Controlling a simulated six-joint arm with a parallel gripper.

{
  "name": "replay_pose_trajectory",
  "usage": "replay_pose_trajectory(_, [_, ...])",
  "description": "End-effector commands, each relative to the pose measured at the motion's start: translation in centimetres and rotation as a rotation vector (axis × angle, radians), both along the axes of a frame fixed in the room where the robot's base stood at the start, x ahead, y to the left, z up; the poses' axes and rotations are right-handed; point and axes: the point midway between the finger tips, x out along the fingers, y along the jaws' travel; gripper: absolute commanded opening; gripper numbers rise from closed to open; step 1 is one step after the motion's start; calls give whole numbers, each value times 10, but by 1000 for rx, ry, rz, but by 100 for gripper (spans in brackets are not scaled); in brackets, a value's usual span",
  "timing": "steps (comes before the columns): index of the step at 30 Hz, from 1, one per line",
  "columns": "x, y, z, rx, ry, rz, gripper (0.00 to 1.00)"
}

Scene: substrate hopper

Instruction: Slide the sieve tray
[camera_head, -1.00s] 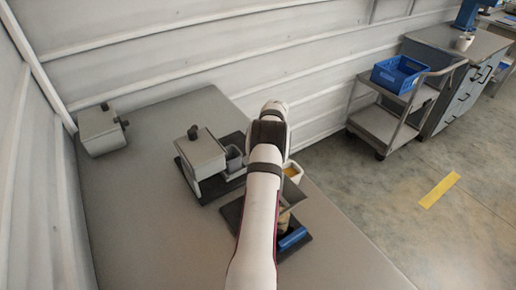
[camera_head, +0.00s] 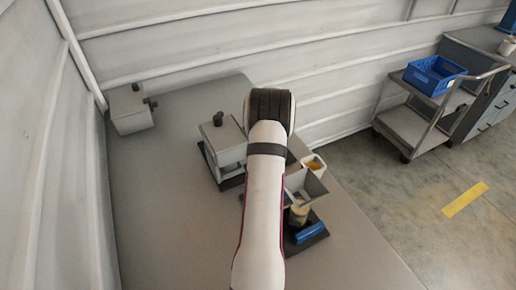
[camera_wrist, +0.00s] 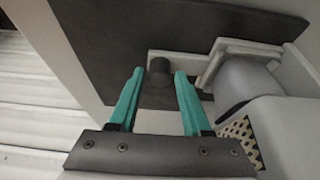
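In the wrist view my gripper (camera_wrist: 158,74) has two teal fingers standing apart. A dark round knob (camera_wrist: 160,72) on a pale grey bar shows between the fingertips, with a gap to each finger; I cannot tell whether the fingers are around it or short of it. A perforated tan piece (camera_wrist: 238,138), likely part of the sieve tray, shows at lower right, partly hidden by a pale wall. In the head view my arm hides my gripper. A grey open hopper (camera_head: 308,186) stands right of the arm, above a tan jar (camera_head: 299,213) and a blue bar (camera_head: 309,235).
A grey box unit with a black knob (camera_head: 224,143) stands left of my arm. Another grey box (camera_head: 129,111) is at the wall. A white cup with yellow contents (camera_head: 314,166) stands near the table's right edge. The table's left and front (camera_head: 170,225) are clear.

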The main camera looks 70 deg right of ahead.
Motion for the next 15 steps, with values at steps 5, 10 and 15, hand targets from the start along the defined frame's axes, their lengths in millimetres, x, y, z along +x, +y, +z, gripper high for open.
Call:
replay_pose_trajectory(5, [-1,0,-1,2,1,-1,64])
replay_pose_trajectory(10, [-1,0,-1,2,1,-1,64])
replay_pose_trajectory(15, [-6,4,16,-1,1,0,64])
